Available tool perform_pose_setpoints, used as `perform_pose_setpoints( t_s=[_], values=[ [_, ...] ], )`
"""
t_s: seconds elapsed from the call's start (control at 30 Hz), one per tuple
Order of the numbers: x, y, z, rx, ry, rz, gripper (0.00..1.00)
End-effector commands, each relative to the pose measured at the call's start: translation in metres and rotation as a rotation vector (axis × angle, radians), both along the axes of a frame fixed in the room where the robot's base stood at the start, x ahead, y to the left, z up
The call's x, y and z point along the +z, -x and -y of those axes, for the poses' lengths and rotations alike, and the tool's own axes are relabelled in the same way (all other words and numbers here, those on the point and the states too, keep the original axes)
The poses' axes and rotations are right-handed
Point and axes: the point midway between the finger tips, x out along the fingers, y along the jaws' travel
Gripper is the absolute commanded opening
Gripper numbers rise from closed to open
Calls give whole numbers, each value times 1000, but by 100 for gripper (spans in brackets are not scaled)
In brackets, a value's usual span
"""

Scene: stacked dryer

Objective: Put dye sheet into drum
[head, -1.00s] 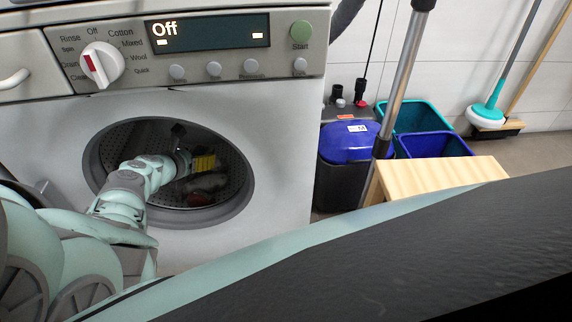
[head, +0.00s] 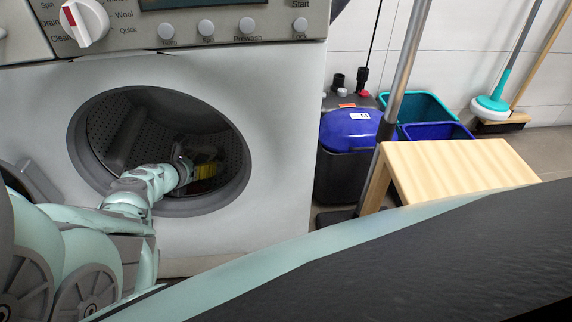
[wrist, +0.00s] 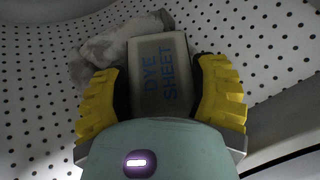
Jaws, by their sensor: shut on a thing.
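The dye sheet (wrist: 162,72) is a grey box-like piece with blue "DYE SHEET" lettering in the wrist view. My gripper (wrist: 162,95) is shut on it, with one yellow finger on each side. In the head view my gripper (head: 205,168) is inside the drum (head: 215,135) of the washing machine, low and right of the middle. The drum wall is perforated metal and fills the wrist view around the gripper. The dye sheet cannot be made out in the head view.
A crumpled pale cloth (wrist: 105,45) lies in the drum beside the dye sheet. The round opening's grey rim (head: 235,190) surrounds my arm. The open door (head: 30,180) is at the left. A wooden stool (head: 450,165) and blue-lidded bin (head: 350,135) stand to the right.

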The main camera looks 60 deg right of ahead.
Motion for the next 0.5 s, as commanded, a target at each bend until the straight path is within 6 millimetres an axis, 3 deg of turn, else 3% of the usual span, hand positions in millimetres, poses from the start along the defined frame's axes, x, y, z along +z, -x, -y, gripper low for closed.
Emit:
perform_pose_setpoints(
  t_s=[0.47, 0.5],
  values=[
    [-13, 2, 0, -3, -5, -2, 52],
    [-13, 2, 0, -3, -5, -2, 70]
  ],
)
